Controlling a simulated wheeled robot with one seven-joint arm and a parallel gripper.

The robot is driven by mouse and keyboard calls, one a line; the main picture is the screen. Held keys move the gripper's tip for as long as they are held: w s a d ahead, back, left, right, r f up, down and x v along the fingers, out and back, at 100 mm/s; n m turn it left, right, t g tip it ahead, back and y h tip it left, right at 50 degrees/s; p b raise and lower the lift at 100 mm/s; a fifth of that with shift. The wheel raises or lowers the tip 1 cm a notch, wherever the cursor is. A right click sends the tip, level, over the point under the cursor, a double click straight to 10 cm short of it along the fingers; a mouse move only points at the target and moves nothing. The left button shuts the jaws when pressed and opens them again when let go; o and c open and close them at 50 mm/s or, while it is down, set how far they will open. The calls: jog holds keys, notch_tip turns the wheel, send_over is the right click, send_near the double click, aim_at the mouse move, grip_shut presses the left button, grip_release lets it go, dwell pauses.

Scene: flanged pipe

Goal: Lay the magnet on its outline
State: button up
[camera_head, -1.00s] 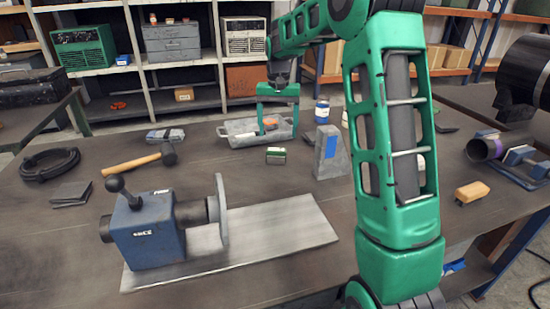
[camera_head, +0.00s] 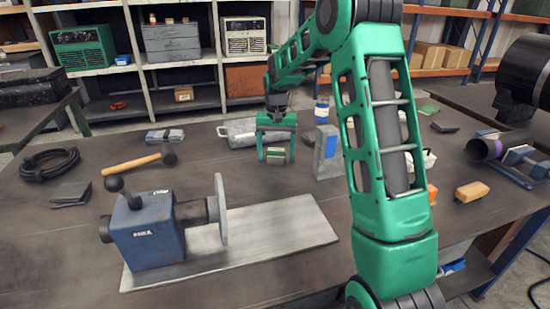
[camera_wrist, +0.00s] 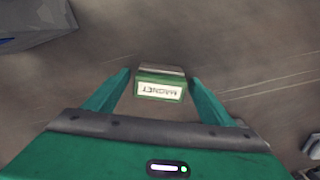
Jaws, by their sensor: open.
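The magnet (camera_head: 277,155) is a small green block with a pale label, on the workbench in front of the grey tray. In the wrist view its label reads MAGNET, upside down (camera_wrist: 160,90). My gripper (camera_head: 277,160) is open, pointing down, with one finger on each side of the magnet. In the wrist view my gripper (camera_wrist: 160,80) shows a gap between each finger and the block. I cannot make out the outline in either view.
A grey wedge-shaped block (camera_head: 328,155) stands just right of my gripper. The grey tray (camera_head: 237,128) lies behind it. A blue clamp unit (camera_head: 148,230) with an upright flange disc (camera_head: 221,210) stands on a metal plate (camera_head: 285,232) in front. A hammer (camera_head: 135,163) lies left.

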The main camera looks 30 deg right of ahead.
jog(key=c, duration=1.6)
